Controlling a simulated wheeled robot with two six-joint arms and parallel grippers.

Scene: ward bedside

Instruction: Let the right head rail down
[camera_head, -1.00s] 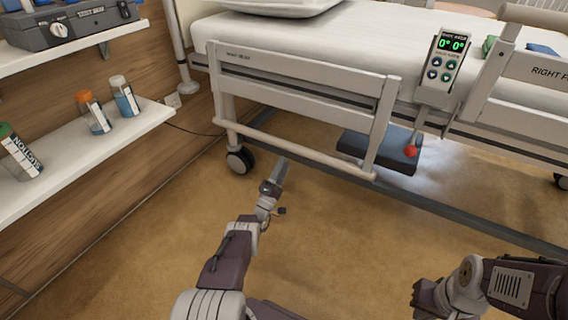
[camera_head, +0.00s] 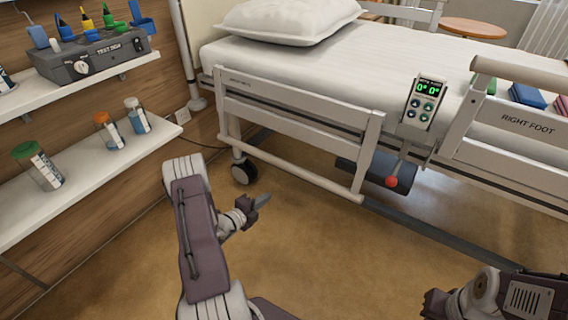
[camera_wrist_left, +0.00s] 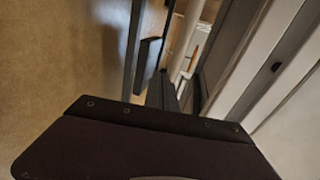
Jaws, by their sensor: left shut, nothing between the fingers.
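The right head rail (camera_head: 300,122), a pale frame with small blurred lettering, hangs low on the bed's near side, with its top bar below the mattress top. A lever with a red knob (camera_head: 392,182) hangs below the control panel (camera_head: 424,102), just right of the rail. My left gripper (camera_head: 262,200) is shut and empty, in front of and below the rail's lower bar, apart from it and left of the red knob. In the left wrist view, its dark body fills the bottom and pale bed parts (camera_wrist_left: 255,60) show at right.
The right foot rail (camera_head: 520,121) stands higher, at right. Shelves at left hold bottles (camera_head: 138,115) and a grey test box (camera_head: 95,58). A bed wheel (camera_head: 244,172) and a dark box (camera_head: 375,165) sit low. The floor in front is open.

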